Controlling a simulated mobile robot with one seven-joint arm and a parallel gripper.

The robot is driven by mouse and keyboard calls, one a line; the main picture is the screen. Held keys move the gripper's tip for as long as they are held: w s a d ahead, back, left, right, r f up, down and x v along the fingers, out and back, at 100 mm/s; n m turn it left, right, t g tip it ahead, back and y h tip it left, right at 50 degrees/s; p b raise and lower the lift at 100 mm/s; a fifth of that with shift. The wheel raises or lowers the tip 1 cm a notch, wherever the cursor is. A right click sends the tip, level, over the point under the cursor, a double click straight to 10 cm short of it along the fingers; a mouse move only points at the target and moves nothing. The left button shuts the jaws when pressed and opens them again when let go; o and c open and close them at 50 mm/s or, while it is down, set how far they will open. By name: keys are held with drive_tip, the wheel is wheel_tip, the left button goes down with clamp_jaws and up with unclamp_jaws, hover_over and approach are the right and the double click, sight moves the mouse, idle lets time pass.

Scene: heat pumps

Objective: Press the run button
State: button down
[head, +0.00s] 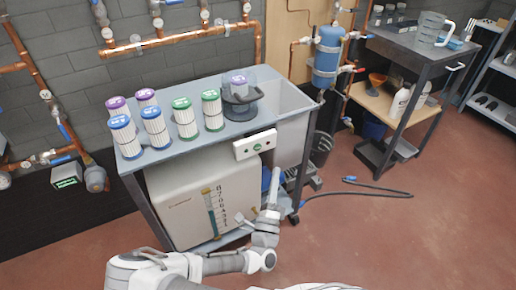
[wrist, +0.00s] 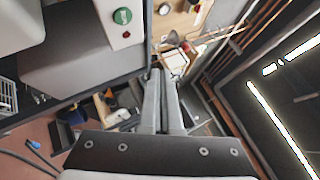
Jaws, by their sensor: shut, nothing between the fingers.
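Several white cartridges with purple, blue and green caps, such as a green-capped one (head: 212,110), stand on the bench top (head: 180,84). A beige tank (head: 180,205) with a level scale is under it. A cart (head: 400,48) stands at right. Red floor (head: 370,235) is open in front.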

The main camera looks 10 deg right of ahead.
sight(258, 148)
drive_tip(key=w+a+b, duration=0.2)
drive_tip(key=w, duration=0.6)
drive_tip(key=shift+w+a, duration=0.15)
drive_tip(key=shift+a, duration=0.2)
drive_tip(key=shift+w, duration=0.15)
idle(1.7)
drive_tip(key=shift+w+a, duration=0.1)
drive_tip(key=shift+w, duration=0.15)
drive_tip(key=shift+w+a, duration=0.15)
drive_tip(key=shift+w, duration=0.2)
idle(0.8)
drive_tip(key=shift+s, duration=0.1)
drive_tip(key=shift+s+d+p, duration=0.25)
drive_tip(key=shift+s+p, duration=0.3)
drive_tip(key=shift+s, duration=0.1)
drive_tip(key=shift+s, duration=0.1)
